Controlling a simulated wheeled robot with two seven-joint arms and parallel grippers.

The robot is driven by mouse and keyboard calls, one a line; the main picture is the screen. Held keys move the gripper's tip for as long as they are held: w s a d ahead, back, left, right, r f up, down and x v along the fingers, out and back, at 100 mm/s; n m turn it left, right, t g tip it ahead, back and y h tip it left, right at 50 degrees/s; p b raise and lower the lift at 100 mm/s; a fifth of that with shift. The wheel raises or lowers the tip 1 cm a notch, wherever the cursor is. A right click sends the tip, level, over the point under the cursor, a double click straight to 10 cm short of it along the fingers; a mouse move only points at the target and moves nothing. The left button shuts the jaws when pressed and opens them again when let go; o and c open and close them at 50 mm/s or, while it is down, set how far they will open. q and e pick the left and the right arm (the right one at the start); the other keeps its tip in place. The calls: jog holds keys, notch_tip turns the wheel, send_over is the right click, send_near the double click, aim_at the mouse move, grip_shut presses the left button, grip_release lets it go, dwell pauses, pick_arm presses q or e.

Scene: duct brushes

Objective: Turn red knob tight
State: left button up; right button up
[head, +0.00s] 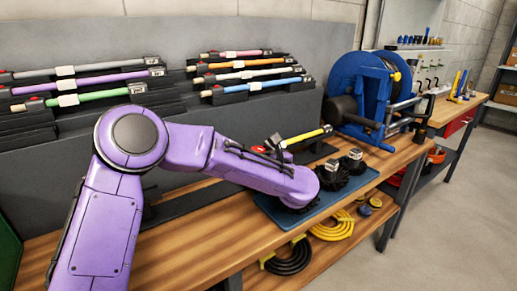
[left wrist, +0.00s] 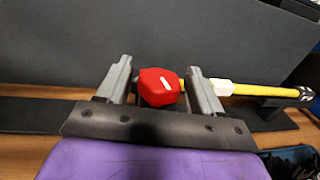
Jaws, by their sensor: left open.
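The red knob (left wrist: 159,86) sits between the two grey fingers of my left gripper (left wrist: 158,70) in the left wrist view, with a white mark on its face. The gripper is open, with a gap visible on either side of the knob. A yellow rod (left wrist: 270,92) with a white collar (left wrist: 219,87) extends to the right behind the right finger. In the head view the red knob (head: 258,149) shows small at the left end of the yellow rod (head: 303,137), beyond my purple arm. The arm hides most of the gripper there. My right gripper is not in view.
Racks at the back hold several coloured rods, such as a green one (head: 100,96) and a blue one (head: 275,84). A blue tray (head: 285,219) with dark brushes lies near my wrist. A blue reel (head: 350,88) stands to the right on the wooden bench (head: 190,262).

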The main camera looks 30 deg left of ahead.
pick_arm(q)
jog(key=shift+w, duration=0.1)
jog(key=c, duration=1)
jog(key=shift+a+f+m+t+h+b, duration=0.15)
jog(key=shift+m+t+h+b, duration=0.55)
jog(key=shift+t+b, duration=0.35)
jog(key=shift+r+m+t+h+b, duration=0.3)
jog(key=shift+m+t+h+b, duration=0.1)
jog(key=shift+m+t+h, duration=0.5)
jog(key=shift+r, duration=0.1)
jog(key=o, duration=1)
jog(key=shift+w, duration=0.1)
